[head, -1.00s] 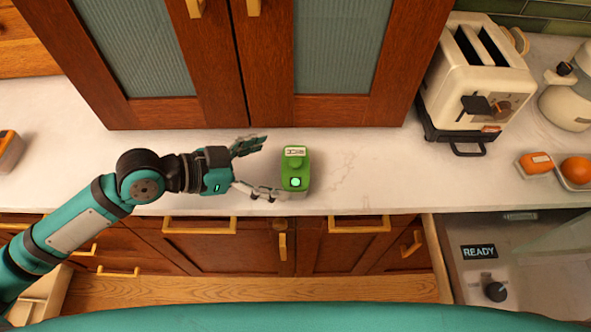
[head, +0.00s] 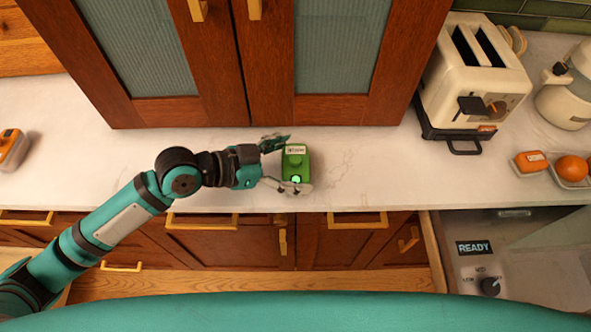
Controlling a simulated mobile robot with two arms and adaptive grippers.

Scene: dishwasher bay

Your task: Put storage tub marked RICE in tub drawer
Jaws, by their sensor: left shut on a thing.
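A green tub (head: 297,163) with a white label on top and a small pale-green round spot at its front stands on the white counter. The label's lettering is too small to read surely. My left gripper (head: 281,165) reaches it from the left, one finger at the tub's back left and the other along its front. It is shut on the tub, which appears upright on the counter. My right gripper is out of view. I cannot clearly identify the tub drawer.
An orange-topped tub (head: 10,148) stands at the counter's left end. A cream toaster (head: 478,75), a pale kettle (head: 570,90) and orange items in small dishes (head: 530,162) are at the right. Wooden cupboards (head: 160,60) overhang behind. A READY panel (head: 475,248) is below right.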

